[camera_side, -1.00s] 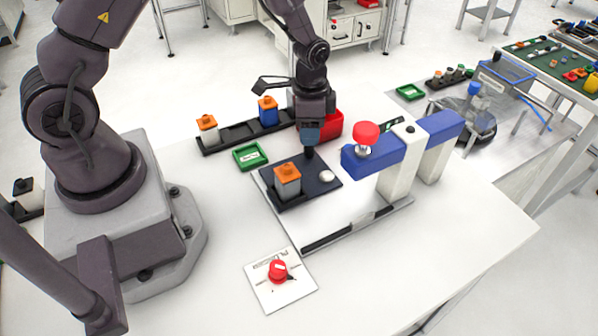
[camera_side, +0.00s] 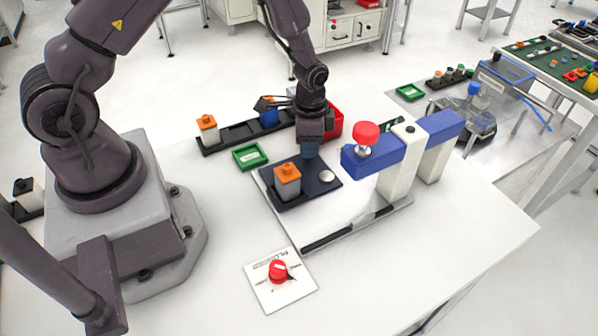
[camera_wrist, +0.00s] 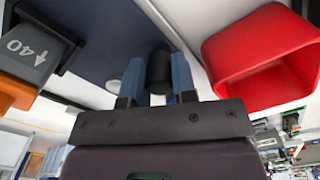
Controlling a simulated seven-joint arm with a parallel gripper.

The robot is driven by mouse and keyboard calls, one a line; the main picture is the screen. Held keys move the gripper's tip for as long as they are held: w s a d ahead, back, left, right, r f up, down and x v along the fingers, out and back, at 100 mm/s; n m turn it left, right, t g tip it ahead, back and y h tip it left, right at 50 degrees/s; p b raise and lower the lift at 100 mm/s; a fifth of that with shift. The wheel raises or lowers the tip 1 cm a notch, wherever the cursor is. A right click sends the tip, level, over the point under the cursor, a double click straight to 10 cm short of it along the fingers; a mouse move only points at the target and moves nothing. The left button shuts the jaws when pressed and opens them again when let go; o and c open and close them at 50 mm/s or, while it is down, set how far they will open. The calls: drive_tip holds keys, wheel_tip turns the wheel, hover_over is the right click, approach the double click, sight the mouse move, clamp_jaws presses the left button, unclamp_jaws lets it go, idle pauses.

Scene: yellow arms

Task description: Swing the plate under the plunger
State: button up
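The dark plate (camera_side: 322,185) lies on a flat white base. It carries a grey block with an orange top (camera_side: 287,181) and a pale round disc (camera_side: 327,176). The plunger, a red knob (camera_side: 365,133) on a blue press arm, stands to the right of the plate. My gripper (camera_side: 310,150) is low over the plate's far edge. In the wrist view, the fingers of my gripper (camera_wrist: 156,75) stand on either side of a black upright post (camera_wrist: 159,70), which is hidden in the side view. I cannot tell whether they press on it.
A red bin (camera_side: 334,122) stands close behind my gripper. A green tray (camera_side: 250,155) and a black rack (camera_side: 240,134) lie to the left. A red button on a white card (camera_side: 278,271) is at the front. The white base (camera_side: 340,215) is clear in front of the plate.

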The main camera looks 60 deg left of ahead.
sight(296, 165)
drive_tip(key=shift+s, duration=0.1)
drive_tip(key=shift+s+d, duration=0.15)
drive_tip(key=shift+s, duration=0.75)
drive_tip(key=shift+s+d, duration=0.4)
drive_tip(key=shift+s, duration=0.55)
drive_tip(key=shift+s+d, duration=0.55)
drive_tip(key=shift+s, duration=0.15)
